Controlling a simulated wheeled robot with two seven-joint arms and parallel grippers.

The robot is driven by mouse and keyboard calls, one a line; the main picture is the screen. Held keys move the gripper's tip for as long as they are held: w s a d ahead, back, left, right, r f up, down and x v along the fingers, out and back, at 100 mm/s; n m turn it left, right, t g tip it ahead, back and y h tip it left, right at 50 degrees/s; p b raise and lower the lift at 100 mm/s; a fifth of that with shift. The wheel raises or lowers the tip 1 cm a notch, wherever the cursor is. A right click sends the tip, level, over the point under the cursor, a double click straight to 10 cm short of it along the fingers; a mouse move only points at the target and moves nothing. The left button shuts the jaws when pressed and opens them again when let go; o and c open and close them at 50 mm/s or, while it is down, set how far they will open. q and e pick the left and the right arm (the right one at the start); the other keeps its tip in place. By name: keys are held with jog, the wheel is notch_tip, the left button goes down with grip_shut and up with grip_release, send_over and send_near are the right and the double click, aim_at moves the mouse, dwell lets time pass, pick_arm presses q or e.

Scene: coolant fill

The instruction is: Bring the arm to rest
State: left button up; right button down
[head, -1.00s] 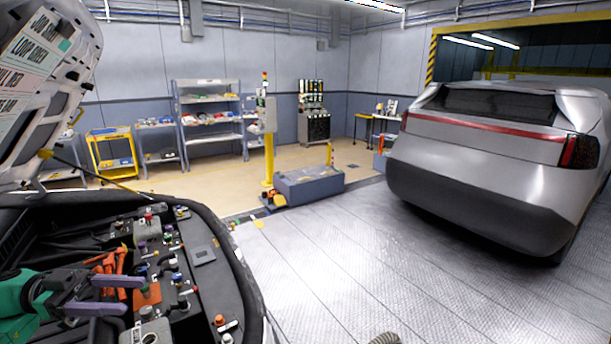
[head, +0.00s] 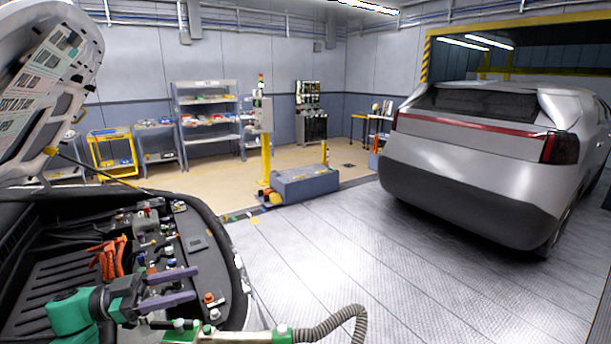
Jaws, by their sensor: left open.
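My left gripper (head: 194,284) is in the lower left of the head view. Its two purple fingers are spread apart, with nothing between them. It is over the front edge of the open engine bay (head: 35,270), at the end of my green and black left arm. A pale fill fitting (head: 235,338) with green collars and a ribbed grey hose (head: 340,316) shows at the bottom edge, below the gripper and partly cut off. I cannot tell what holds it. My right gripper is not in view.
Orange hoses (head: 107,259) and several coloured caps fill the engine bay under the raised hood (head: 45,80). A grey car (head: 470,175) stands at right. A low grey box (head: 305,186) and a yellow post (head: 266,160) stand ahead. The floor between is open.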

pick_arm(q)
jog(key=w+d+f+n+t+y, duration=0.6)
jog(key=d+f+n+t+y, duration=0.15)
jog(key=d+t, duration=0.2)
jog(key=s+a+f+n+g+y, duration=0.45)
jog(key=s+f+n+y, duration=0.25)
jog(key=s+f+y, duration=0.4)
jog(key=s+a+f+g, duration=0.2)
jog(key=s+f+g, duration=0.1)
jog(key=s, duration=0.5)
jog(key=s+a+f+g, duration=0.1)
jog(key=s+f+g, duration=0.15)
jog(key=s, duration=0.55)
jog(key=s+f+g+b, duration=0.3)
jog(key=f+b, duration=1.1)
jog(key=f, duration=2.4)
jog(key=s+a+f+b, duration=0.1)
jog(key=s+f+b, duration=0.3)
jog(key=s+f, duration=0.4)
jog(key=s+a+f+b, duration=0.2)
jog(key=s+f+b, duration=0.2)
jog(key=s+f, duration=0.4)
notch_tip(320, 180, down, 5)
jog(key=shift+s+a+f+m, duration=0.1)
jog(key=shift+s+a+m, duration=0.1)
jog(key=shift+m, duration=0.15)
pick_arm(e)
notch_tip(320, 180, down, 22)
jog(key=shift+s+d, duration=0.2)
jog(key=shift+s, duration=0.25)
